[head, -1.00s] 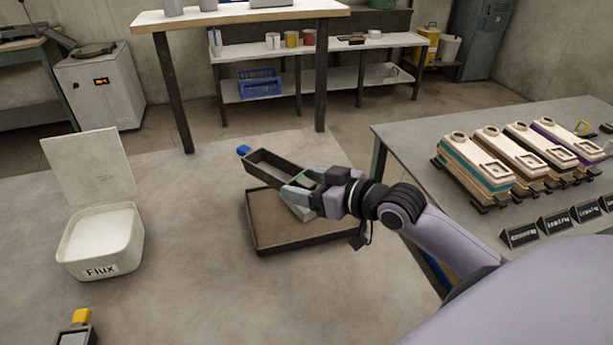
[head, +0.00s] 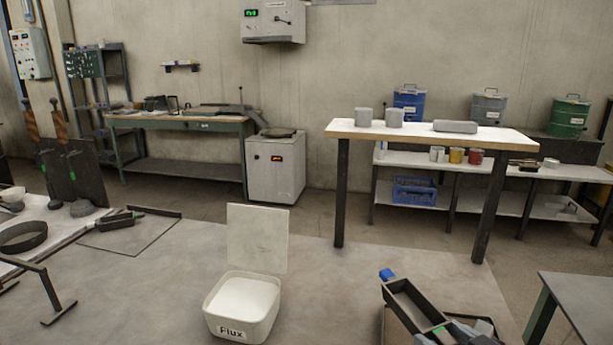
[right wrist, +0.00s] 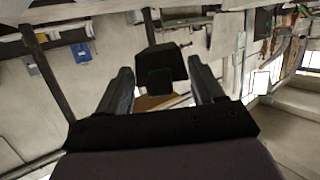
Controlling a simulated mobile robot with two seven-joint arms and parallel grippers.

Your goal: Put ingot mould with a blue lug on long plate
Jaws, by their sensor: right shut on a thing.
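The ingot mould with a blue lug (head: 412,297) is a dark, open, long box at the bottom right of the head view, its blue lug (head: 387,274) at the far end. My right gripper (head: 448,331) is shut on its near end; the picture's lower edge cuts the gripper off. In the right wrist view a dark block, the mould (right wrist: 161,65), sits between the fingers (right wrist: 163,86). I cannot identify the long plate for certain; a thin flat plate (head: 105,241) lies at the left. My left gripper is not in view.
A white flux box (head: 243,309) with its lid up stands left of the mould. A tray (head: 393,328) shows partly under the mould. Ladles (head: 70,170) and a ring (head: 22,237) are at the far left. A tall-legged bench (head: 430,136) stands behind. Surface between flux box and plate is clear.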

